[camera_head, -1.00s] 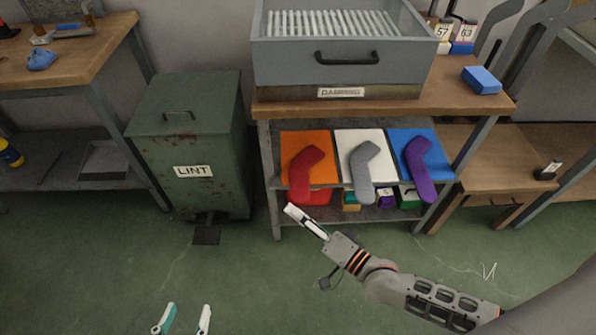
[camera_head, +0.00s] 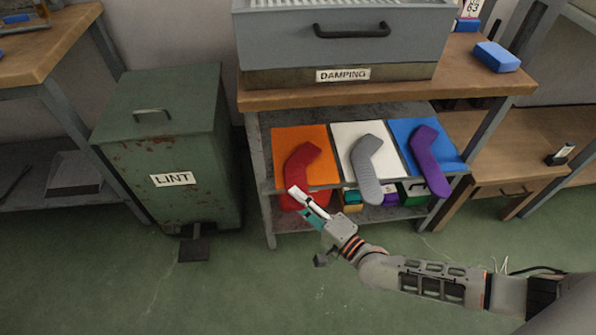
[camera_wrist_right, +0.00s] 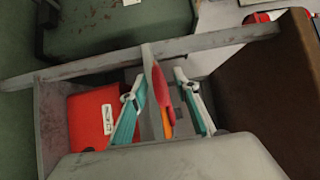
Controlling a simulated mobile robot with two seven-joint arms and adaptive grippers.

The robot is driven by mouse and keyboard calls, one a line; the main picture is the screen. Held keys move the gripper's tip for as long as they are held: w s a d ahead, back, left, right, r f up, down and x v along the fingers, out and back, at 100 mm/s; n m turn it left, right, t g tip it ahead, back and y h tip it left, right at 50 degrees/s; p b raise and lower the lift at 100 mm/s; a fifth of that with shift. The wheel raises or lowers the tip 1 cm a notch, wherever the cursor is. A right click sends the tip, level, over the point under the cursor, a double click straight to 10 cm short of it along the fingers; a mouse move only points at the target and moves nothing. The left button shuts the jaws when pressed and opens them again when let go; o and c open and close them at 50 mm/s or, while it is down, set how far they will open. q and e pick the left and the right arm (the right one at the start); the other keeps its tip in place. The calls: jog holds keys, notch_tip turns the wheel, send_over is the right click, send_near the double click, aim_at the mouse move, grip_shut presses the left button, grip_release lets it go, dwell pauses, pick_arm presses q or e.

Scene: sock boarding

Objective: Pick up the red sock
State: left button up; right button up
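The red sock (camera_head: 301,168) lies on an orange board (camera_head: 290,143) on the shelf under the workbench, its lower end near the shelf's front edge. My right gripper (camera_head: 306,207) is at that lower end, in front of the shelf. In the right wrist view its two white and teal fingers (camera_wrist_right: 160,107) are spread, one on each side of the red sock (camera_wrist_right: 159,82), which shows as a narrow strip. I cannot tell whether either finger touches it. My left gripper is out of view.
A grey sock (camera_head: 366,172) on a white board and a purple sock (camera_head: 428,165) on a blue board lie to the right. A red box (camera_wrist_right: 88,112) stands below the shelf. A green lint bin (camera_head: 172,130) is at the left; the floor in front is clear.

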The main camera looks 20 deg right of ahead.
jog(key=shift+x, duration=0.95)
grip_shut()
